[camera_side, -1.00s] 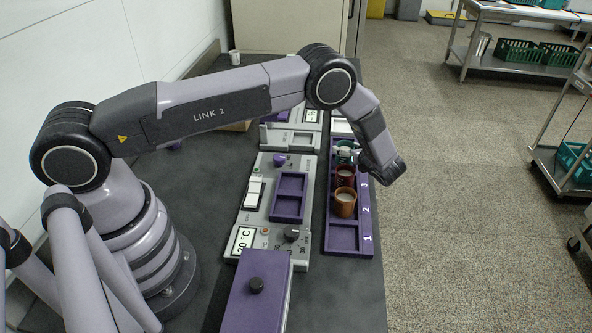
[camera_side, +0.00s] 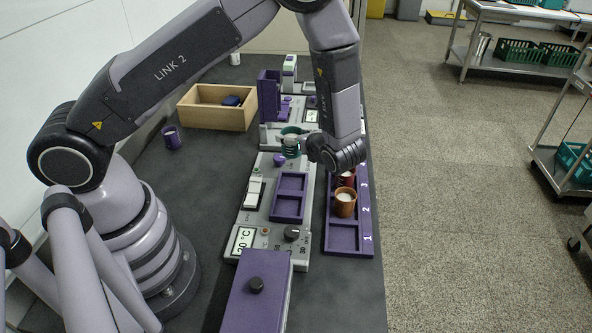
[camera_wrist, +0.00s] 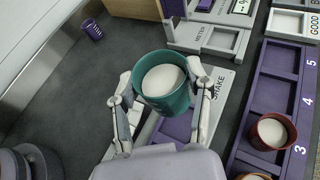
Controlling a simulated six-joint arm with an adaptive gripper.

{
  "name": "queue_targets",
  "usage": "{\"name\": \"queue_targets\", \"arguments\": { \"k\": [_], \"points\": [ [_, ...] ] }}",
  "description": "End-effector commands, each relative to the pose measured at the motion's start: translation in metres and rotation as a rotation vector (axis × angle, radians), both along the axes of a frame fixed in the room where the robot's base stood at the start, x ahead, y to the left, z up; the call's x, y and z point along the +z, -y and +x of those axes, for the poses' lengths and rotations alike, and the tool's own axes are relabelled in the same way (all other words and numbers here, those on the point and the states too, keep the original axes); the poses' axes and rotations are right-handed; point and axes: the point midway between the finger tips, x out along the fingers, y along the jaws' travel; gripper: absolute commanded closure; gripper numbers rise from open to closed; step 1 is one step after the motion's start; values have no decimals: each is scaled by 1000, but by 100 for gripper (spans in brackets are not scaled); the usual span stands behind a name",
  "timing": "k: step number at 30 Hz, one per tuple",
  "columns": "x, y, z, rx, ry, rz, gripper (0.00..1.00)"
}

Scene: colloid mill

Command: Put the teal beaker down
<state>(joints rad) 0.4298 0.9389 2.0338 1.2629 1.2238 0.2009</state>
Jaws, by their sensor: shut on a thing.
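The teal beaker (camera_wrist: 165,84) holds a white content and is gripped between the two fingers of my gripper (camera_wrist: 160,98) in the wrist view. In the side view the beaker (camera_side: 291,141) is held above the back end of the grey machine with the two purple wells (camera_side: 289,196), partly hidden by the fingers of my gripper (camera_side: 297,143). It looks upright and raised clear of the surface, though its exact height is hard to tell.
A purple numbered rack (camera_side: 343,238) holds an orange cup (camera_side: 345,203) and a dark red cup (camera_wrist: 272,131). A wooden box (camera_side: 216,107) and a small purple cup (camera_side: 171,137) stand at the back left. A purple upright fixture (camera_side: 268,97) stands behind the beaker.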

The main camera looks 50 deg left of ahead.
Motion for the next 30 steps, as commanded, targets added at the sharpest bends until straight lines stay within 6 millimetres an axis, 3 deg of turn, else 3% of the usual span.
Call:
{"name": "queue_targets", "arguments": {
  "k": [4, 8, 12, 15, 18, 22, 30],
  "points": [
    [-8, -10, -65, 293, -4, 4, 86],
    [-11, -4, -128, 603, -2, 4, 86],
    [-9, 20, -187, 937, -1, 3, 86],
    [-6, 45, -220, 1176, 1, 2, 86],
    [-2, 74, -245, 1413, 1, 2, 86],
    [3, 116, -264, 1720, 0, 2, 86],
    [7, 187, -258, 2275, 3, 4, 86]
  ]
}}
